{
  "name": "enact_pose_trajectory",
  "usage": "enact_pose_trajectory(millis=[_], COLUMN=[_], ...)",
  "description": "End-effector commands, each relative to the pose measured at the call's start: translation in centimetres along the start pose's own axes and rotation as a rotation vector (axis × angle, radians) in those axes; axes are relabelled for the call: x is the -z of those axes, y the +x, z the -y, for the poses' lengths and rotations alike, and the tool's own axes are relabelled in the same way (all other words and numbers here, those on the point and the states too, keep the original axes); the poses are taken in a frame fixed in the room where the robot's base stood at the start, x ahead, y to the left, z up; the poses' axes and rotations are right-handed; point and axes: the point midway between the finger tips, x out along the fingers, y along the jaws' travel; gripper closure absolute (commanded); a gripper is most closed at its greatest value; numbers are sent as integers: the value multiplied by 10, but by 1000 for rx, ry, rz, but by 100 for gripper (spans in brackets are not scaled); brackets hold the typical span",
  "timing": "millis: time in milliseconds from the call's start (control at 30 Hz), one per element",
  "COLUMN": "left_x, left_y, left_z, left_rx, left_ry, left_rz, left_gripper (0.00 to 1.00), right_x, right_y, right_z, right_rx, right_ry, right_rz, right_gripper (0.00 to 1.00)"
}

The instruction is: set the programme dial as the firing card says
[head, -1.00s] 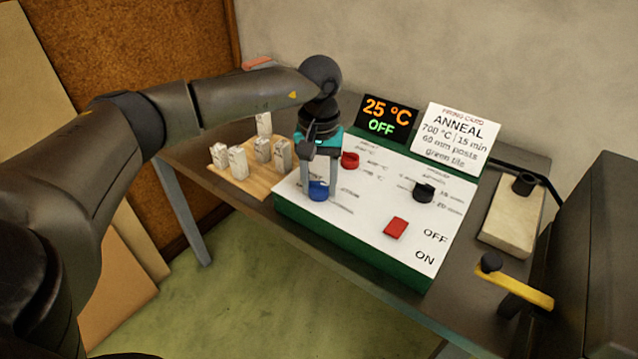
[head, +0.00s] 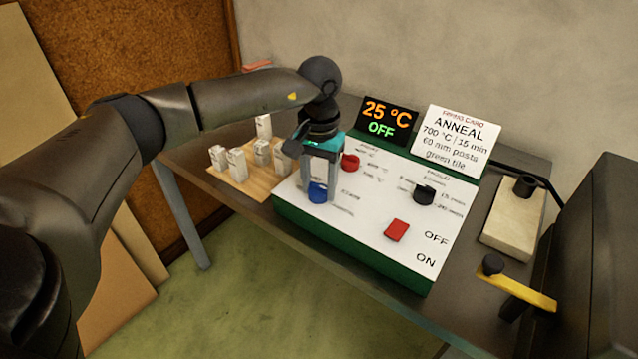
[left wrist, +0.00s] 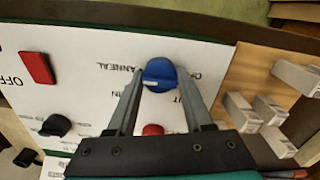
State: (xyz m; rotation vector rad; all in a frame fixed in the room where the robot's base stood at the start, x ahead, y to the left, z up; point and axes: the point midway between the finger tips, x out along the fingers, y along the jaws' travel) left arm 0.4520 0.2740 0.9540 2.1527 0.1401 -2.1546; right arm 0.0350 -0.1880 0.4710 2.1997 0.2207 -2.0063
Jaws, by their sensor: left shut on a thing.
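The blue programme dial (head: 316,193) sits on the white face of the control panel (head: 360,235), near its left edge. My left gripper (head: 320,188) points down over it, with its fingers shut on the dial's two sides. The dial also shows in the left wrist view (left wrist: 159,75), between the fingertips. Its white mark points left in that view, roughly toward the printed word ANNEAL, which reads upside down. The other labels around it are partly hidden or too small to read. The firing card (head: 457,137) reads ANNEAL, 700 °C, 15 min, 60 mm posts, green tile. My right gripper is not in view.
A red knob (head: 350,162), a black knob (head: 424,194) and a red switch (head: 396,231) share the panel. The display (head: 388,120) reads 25 °C OFF. Several white posts (head: 238,162) stand on a wooden board at left. A yellow handle (head: 518,289) juts out at right.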

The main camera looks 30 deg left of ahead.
Motion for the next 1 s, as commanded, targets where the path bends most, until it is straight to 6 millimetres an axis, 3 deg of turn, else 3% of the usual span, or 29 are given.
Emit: enact_pose_trajectory(millis=[33, 67, 300, 667, 767, 1000], left_x=[0, 0, 0, 1, 1, 1], left_y=[-1, -1, 0, -6, -20, -76], left_z=[0, 0, 0, 0, 0, 0], left_rx=[0, 0, 0, 0, 0, -2], left_ry=[2, 2, 1, -1, -1, 0], left_rz=[-2, -2, -2, -3, -4, -7], left_gripper=[100, 48, 21, 19, 19, 19], right_x=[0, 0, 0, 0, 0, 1], right_y=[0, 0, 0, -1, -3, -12], right_z=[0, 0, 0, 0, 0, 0], right_rx=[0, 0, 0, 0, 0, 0], right_ry=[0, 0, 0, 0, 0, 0], right_rz=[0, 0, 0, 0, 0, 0], right_gripper=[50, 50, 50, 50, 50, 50])
